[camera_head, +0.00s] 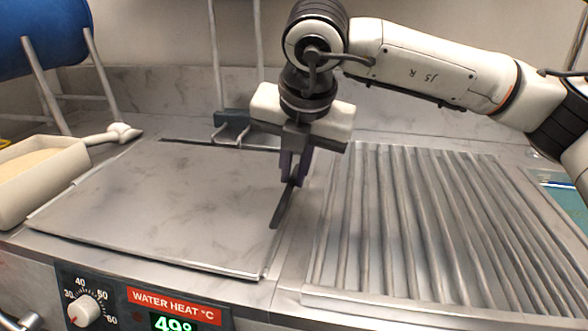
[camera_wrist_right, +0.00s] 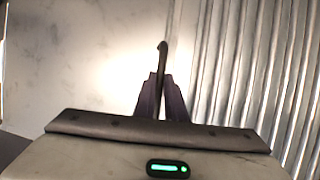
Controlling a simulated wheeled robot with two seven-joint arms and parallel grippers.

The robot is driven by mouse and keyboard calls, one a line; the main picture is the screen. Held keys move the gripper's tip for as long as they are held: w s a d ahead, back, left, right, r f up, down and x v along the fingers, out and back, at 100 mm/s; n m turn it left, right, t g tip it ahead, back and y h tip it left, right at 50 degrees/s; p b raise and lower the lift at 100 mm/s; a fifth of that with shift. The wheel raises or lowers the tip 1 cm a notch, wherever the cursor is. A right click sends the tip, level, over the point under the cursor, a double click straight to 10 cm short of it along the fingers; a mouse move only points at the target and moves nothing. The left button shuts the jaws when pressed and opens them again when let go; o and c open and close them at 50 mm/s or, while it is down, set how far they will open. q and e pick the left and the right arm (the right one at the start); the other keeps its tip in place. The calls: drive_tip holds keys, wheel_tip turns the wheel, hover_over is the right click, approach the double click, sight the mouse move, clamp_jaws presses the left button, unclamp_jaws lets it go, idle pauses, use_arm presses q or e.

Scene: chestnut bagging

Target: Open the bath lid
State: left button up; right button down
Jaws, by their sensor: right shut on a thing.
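The bath lid (camera_head: 150,205) is a flat grey metal plate lying over the bath opening, left of the ribbed panel. A dark bar-shaped handle (camera_head: 281,210) sits near its right edge. My right gripper (camera_head: 293,178) points down and is shut on the handle. In the right wrist view the dark handle (camera_wrist_right: 162,58) stands out between the purple-grey fingertips (camera_wrist_right: 162,100). The bath's inside is hidden under the lid. My left gripper is not in view.
A ribbed metal draining panel (camera_head: 420,225) lies right of the lid. A pale scoop-like container (camera_head: 40,175) stands at the left edge. A blue cylinder (camera_head: 40,35) on a white frame is behind it. A temperature dial (camera_head: 82,309) and display (camera_head: 172,322) are on the front.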

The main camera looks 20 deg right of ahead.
drive_tip(key=shift+r, duration=0.1)
